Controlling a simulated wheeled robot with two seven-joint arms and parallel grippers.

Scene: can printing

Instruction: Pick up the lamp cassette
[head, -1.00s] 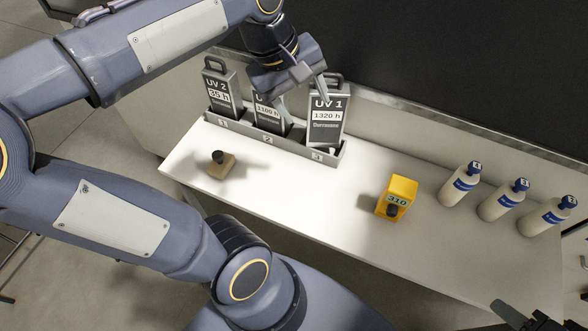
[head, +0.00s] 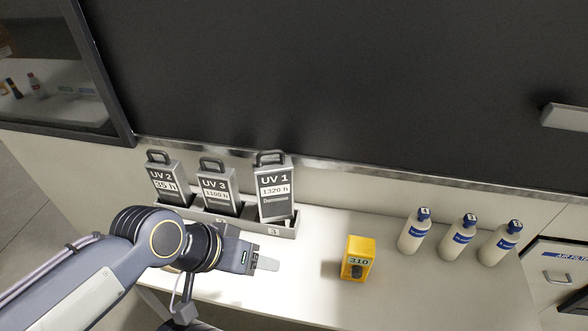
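Three grey lamp cassettes with black top handles stand in a grey rack (head: 283,232) at the back left of the bench. They read UV 2, 35 h (head: 168,182), UV 3, 1100 h (head: 217,187) and UV 1, 1320 h (head: 273,187), from left to right. UV 1 is in the slot marked 3, leaning slightly, and its top is higher than UV 3's. My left gripper (head: 265,264) is in front of the rack, apart from the cassettes, pointing right. Only its side shows, so its opening cannot be told. Nothing visible is held. My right gripper is out of view.
A yellow box marked 310 (head: 358,257) stands mid-bench. Three white bottles with blue caps (head: 413,231) (head: 459,238) (head: 501,243) stand at the right. A dark panel (head: 330,90) rises behind. The bench between rack and yellow box is clear.

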